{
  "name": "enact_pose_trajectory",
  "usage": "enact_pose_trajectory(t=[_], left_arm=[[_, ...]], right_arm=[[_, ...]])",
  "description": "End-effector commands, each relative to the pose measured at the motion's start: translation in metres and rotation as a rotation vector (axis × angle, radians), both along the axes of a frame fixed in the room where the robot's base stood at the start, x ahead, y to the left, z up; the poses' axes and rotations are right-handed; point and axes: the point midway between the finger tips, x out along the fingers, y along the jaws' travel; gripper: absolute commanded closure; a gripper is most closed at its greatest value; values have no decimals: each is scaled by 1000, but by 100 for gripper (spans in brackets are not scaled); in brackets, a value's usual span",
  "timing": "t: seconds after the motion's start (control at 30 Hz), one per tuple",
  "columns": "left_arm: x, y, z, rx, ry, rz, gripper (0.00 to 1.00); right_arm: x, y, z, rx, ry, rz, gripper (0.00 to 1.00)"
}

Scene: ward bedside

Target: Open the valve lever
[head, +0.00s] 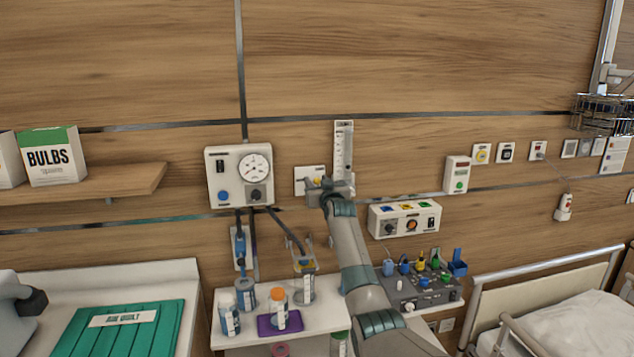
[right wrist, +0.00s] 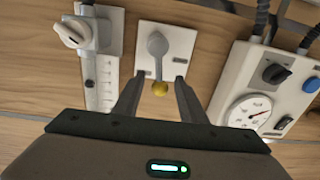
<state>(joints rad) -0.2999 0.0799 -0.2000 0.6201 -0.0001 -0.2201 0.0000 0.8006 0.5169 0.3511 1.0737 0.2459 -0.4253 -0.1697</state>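The valve lever (right wrist: 157,48) is a grey handle with a yellow ball at its end, on a white wall plate. The plate also shows in the head view (head: 303,187), partly covered by my right gripper. My right gripper (right wrist: 158,97) is open, its two fingers pointing at the plate. The yellow ball shows between the fingers, with space on both sides. I cannot tell how far apart ball and fingers are in depth. In the head view my right gripper (head: 322,185) is at the plate's lower right. My left gripper is not in view.
A gauge box (head: 232,178) with a dial and knobs is left of the plate. A tall scaled wall unit (head: 343,140) stands close on the right. A control panel (head: 404,219) is further right. Bottles (head: 229,315) stand on the shelf below.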

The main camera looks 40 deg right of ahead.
Motion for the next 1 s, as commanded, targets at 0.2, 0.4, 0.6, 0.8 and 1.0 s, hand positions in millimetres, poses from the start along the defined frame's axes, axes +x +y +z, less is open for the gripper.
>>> enact_pose_trajectory(t=[0.2,0.4,0.6,0.8,1.0], left_arm=[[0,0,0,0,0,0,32],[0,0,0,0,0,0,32],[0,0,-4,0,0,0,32],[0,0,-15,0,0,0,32],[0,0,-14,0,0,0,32]], right_arm=[[0,0,0,0,0,0,62],[0,0,0,0,0,0,100],[-1,-2,-1,30,-19,0,100],[-6,-9,0,167,-104,0,100],[-7,-11,2,200,-124,0,100]])
